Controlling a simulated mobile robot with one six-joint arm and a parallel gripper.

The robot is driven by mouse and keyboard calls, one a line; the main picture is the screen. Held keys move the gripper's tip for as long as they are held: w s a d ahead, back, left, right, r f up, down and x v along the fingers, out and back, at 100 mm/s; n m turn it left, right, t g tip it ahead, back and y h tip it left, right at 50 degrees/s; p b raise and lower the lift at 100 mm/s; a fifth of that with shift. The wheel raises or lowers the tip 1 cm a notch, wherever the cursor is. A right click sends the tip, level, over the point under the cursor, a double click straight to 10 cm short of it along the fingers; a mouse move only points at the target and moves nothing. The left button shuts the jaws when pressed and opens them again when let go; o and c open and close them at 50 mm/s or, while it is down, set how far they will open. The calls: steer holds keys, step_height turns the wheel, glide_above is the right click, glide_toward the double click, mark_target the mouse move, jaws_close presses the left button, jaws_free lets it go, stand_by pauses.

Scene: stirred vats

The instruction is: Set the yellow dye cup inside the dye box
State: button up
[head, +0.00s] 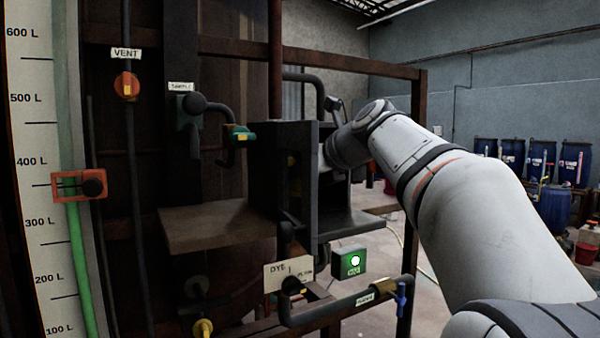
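The dye box is a dark open-sided box (266,165) on a shelf in the middle of the head view. A sign reading DYE (280,272) hangs below it. My arm comes in from the right and its wrist end reaches the box's right side. My gripper is hidden behind the box's dark panels. A small dark-yellow patch (292,160) shows in the shadow between the panels. It may be part of the yellow dye cup, but it is too small and dark to tell. Whether my gripper holds the cup cannot be seen.
A brown shelf board (215,226) juts out left of the box. A green box with a lit lamp (348,261) and a pipe with a blue-handled valve (401,296) sit below. A sample tap (240,133) is close at the left. Blue drums (540,160) stand far right.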

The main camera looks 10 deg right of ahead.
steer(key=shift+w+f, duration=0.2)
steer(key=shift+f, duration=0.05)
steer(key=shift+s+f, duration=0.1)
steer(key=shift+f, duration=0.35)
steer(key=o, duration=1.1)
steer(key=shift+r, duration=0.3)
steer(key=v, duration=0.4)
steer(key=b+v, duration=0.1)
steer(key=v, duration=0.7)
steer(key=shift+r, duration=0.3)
